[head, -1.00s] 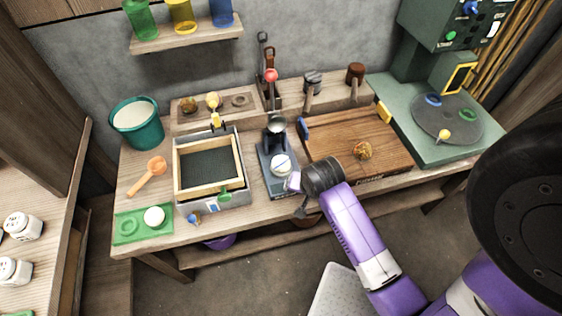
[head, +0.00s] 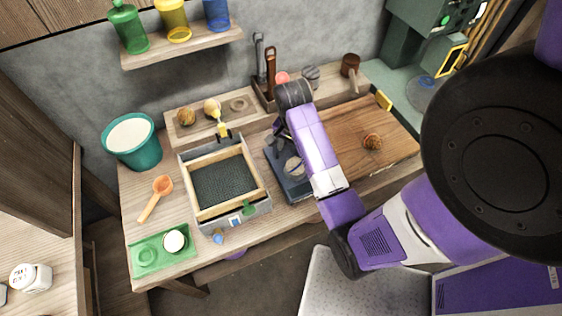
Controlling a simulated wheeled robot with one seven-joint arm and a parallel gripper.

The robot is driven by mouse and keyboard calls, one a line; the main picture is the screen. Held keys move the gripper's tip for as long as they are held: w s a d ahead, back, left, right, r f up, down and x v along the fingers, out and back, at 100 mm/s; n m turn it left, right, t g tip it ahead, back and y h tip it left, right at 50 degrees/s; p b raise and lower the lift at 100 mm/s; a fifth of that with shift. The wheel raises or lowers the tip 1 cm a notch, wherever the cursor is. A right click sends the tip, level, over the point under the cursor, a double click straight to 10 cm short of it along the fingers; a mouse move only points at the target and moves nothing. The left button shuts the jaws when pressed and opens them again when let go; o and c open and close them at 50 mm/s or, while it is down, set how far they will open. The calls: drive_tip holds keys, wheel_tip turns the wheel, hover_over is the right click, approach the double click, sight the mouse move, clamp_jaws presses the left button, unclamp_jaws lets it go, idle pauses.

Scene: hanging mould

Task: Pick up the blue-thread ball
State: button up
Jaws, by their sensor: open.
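A pale ball with a dark bluish band (head: 294,167) sits on the dark blue stand (head: 293,190) at the middle of the bench. It looks like the blue-thread ball, but the thread is too small to be sure of. My gripper (head: 277,132) is open, at the upper left of my purple arm, over the back part of the stand. It appears apart from this ball and holds nothing that I can see. My wrist and arm hide much of the fingers and the stand's upper part.
A brown ball (head: 372,142) lies on the wooden board (head: 340,128) at right. Two balls rest on the back ledge (head: 262,122). A cream ball (head: 174,241) sits in the green tray (head: 147,263). A framed mesh mould (head: 190,196) stands left of the stand.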

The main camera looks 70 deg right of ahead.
sight(295, 161)
drive_tip(key=shift+w+f, duration=0.15)
drive_tip(key=shift+f, duration=0.15)
drive_tip(key=shift+s+d+f+p, duration=0.1)
drive_tip(key=shift+s+f+p, duration=0.1)
drive_tip(key=shift+f, duration=1)
drive_tip(key=shift+s+d+f+p, duration=0.1)
drive_tip(key=shift+f+p, duration=0.05)
drive_tip(key=shift+f, duration=1)
drive_tip(key=shift+s+d+f+p, duration=0.1)
drive_tip(key=shift+f+p, duration=0.1)
drive_tip(key=shift+f, duration=1)
drive_tip(key=c, duration=1.5)
drive_tip(key=shift+r, duration=0.15)
